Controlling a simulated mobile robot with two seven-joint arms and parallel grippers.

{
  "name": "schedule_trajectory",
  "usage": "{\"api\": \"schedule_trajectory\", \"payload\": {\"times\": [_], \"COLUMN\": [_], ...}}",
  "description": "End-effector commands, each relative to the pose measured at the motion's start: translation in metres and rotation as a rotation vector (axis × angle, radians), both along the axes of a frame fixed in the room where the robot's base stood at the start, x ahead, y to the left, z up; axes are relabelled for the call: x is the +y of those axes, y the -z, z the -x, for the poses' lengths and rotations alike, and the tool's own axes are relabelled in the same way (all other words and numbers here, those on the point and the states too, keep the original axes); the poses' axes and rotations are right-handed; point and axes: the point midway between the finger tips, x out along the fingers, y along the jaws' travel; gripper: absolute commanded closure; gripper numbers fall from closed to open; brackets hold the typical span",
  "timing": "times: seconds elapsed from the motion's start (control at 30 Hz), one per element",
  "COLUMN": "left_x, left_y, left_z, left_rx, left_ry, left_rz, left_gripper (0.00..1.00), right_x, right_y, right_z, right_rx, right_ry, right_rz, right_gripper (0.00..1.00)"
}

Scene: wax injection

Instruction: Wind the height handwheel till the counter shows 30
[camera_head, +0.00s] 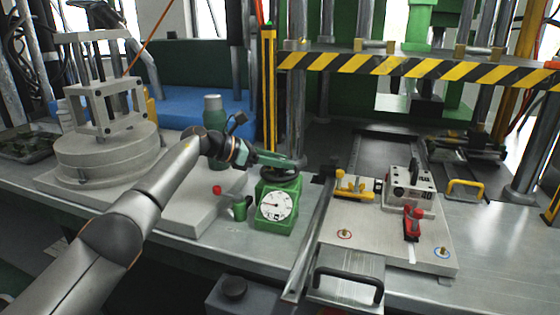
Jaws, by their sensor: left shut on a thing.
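A green unit (272,222) stands on the bench near the middle of the view. Its front carries a round white dial (277,205) with a dark pointer; its figures are too small to read. A dark handwheel (287,178) lies flat on top of the unit. My left arm comes in from the left, and my left gripper (284,163) is at the top of the handwheel, shut on it. The exact contact is partly hidden by the fingers. My right gripper is not in view.
A grey-and-white block (408,190) marked 40, a yellow clamp (354,186) and a red clamp (412,224) sit on a light plate (380,240) to the right. A striped bar (420,68) crosses above.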

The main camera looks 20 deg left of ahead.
Motion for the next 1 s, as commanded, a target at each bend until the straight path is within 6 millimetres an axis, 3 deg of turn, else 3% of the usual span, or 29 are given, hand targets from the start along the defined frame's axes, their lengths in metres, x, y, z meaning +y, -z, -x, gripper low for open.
{"api": "schedule_trajectory", "payload": {"times": [0.27,0.3,0.53,0.83,1.0], "left_x": [0.001,0.001,0.0,0.001,0.012], "left_y": [0.001,0.001,0.001,0.0,-0.005], "left_z": [0.0,0.0,0.0,0.001,0.007], "left_rx": [0.001,0.001,0.001,-0.001,-0.001], "left_ry": [0.0,0.0,0.0,0.0,-0.001], "left_rz": [-0.001,-0.001,-0.001,-0.001,-0.002], "left_gripper": [1.0,0.56,0.31,0.3,0.3], "right_x": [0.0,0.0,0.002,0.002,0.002], "right_y": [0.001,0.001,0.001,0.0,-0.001], "right_z": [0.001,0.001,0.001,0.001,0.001], "right_rx": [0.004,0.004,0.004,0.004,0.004], "right_ry": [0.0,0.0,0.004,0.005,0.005], "right_rz": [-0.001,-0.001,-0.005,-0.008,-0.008], "right_gripper": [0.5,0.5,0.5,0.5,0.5]}}
